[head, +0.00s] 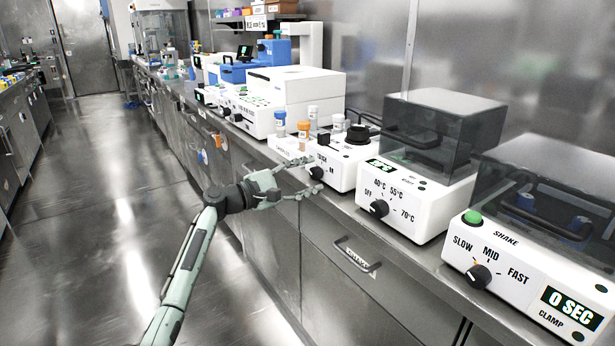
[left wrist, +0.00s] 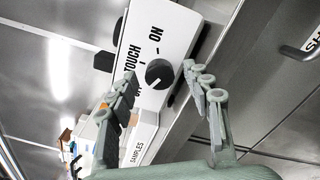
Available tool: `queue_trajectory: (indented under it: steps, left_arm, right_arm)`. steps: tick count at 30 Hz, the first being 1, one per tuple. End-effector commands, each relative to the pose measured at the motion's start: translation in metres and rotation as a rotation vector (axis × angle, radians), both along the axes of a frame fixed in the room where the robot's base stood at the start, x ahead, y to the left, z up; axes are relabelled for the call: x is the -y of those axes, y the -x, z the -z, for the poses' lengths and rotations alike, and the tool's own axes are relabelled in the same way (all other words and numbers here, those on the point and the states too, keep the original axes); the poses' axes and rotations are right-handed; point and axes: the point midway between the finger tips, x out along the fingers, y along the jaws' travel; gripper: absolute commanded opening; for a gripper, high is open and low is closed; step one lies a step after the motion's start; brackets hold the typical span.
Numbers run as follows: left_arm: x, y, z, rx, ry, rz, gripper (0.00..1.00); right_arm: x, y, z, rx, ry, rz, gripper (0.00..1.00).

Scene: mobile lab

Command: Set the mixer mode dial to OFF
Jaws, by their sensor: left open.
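The mixer (head: 345,176) is a small white box on the steel bench in the head view, with a black dial (head: 317,173) on its front. In the left wrist view the dial (left wrist: 159,73) sits between my fingers, beside the printed words TOUCH and ON. An OFF mark is not readable there, and I cannot tell for sure which mark the dial points to. My left gripper (head: 306,176) is open in front of the mixer's face, its fingers on either side of the dial, apparently not touching it. My right gripper is not in view.
A heater with a 40–70 °C dial (head: 379,208) and a shaker with a SLOW–FAST dial (head: 479,276) stand to the right. A drawer handle (head: 357,254) is below. The aisle floor (head: 90,210) is clear.

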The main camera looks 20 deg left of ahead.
Motion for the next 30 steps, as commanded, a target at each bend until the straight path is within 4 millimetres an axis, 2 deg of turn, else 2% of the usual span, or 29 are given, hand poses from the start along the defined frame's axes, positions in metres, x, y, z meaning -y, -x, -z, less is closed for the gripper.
queue_trajectory:
  steps: [4, 7, 15, 21, 30]
  left_arm:
    - [-0.004, 0.005, 0.001, 0.000, 0.000, -0.001, 0.49]
    - [-0.013, 0.015, 0.001, 0.000, -0.003, -0.003, 0.49]
    - [-0.048, 0.061, 0.001, 0.000, -0.004, -0.001, 0.49]
    - [-0.067, 0.086, 0.001, -0.001, -0.001, 0.000, 0.49]
    - [-0.074, 0.095, 0.000, 0.000, 0.000, 0.000, 0.49]
  right_arm:
    - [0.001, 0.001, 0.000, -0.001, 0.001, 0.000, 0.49]
    - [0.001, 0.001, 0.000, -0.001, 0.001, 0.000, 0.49]
    - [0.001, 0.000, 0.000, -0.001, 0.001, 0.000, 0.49]
    - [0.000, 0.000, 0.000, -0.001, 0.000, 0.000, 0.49]
    - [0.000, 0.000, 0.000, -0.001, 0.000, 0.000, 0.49]
